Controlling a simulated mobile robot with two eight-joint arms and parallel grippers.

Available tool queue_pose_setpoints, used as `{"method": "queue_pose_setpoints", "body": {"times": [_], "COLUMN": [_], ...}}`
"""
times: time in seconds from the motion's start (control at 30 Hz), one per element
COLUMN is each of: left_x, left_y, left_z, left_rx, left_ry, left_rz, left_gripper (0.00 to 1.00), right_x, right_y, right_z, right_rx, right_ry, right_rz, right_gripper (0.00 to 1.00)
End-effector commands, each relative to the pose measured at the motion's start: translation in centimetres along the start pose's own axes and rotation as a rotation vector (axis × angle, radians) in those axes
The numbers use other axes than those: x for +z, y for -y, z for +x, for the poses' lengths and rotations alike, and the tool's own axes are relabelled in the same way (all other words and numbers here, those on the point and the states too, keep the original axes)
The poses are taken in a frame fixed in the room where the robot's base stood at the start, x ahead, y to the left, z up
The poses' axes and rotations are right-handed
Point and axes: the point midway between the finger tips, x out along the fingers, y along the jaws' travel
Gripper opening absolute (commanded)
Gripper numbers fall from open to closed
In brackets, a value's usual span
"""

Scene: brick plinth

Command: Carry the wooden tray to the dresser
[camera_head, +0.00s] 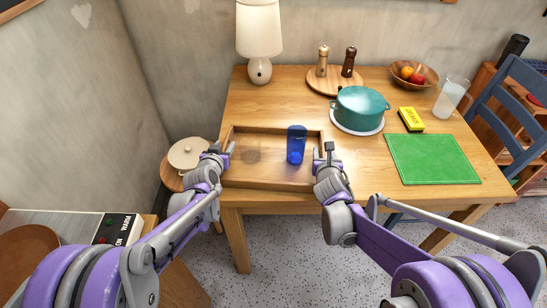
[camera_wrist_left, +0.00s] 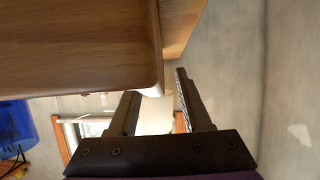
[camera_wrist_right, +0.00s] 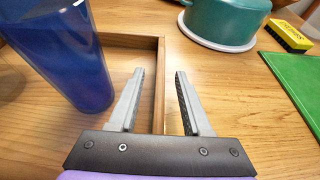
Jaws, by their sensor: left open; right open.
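The wooden tray (camera_head: 270,185) lies on the table near its front left edge. A blue glass (camera_head: 296,145) stands upright in it, right of centre; it also shows large in the right wrist view (camera_wrist_right: 75,60). My left gripper (camera_head: 228,150) is open at the tray's left end. In the left wrist view its fingers (camera_wrist_left: 160,110) are apart beside a wooden edge, and I cannot tell whether anything is between them. My right gripper (camera_head: 326,152) is open at the tray's right end; in the right wrist view its fingers (camera_wrist_right: 158,100) straddle the tray wall. I cannot make out which furniture is the dresser.
A round stool (camera_head: 170,174) stands left; a blue chair (camera_head: 520,105) stands right.

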Motion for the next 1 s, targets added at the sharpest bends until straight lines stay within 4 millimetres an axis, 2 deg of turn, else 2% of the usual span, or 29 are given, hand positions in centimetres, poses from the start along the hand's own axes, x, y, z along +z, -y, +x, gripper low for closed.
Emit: {"method": "queue_pose_setpoints", "body": {"times": [0.37,0.4,0.67,1.0], "left_x": [0.01,0.01,0.01,0.01], "left_y": [-0.02,-0.01,-0.01,0.0], "left_z": [0.59,0.59,0.57,0.57], "left_rx": [0.0,0.0,0.0,0.0], "left_ry": [0.0,0.0,0.0,0.0], "left_rz": [0.0,0.0,0.0,0.0], "left_gripper": [0.49,0.47,0.0,0.0], "right_x": [-0.01,-0.01,0.0,0.0], "right_y": [0.03,0.03,0.03,0.02], "right_z": [0.62,0.61,0.59,0.59], "right_rx": [0.0,0.0,0.0,0.0], "right_ry": [0.0,0.0,0.0,0.0], "right_rz": [0.0,0.0,0.0,0.0], "right_gripper": [0.49,0.47,0.0,0.0]}}
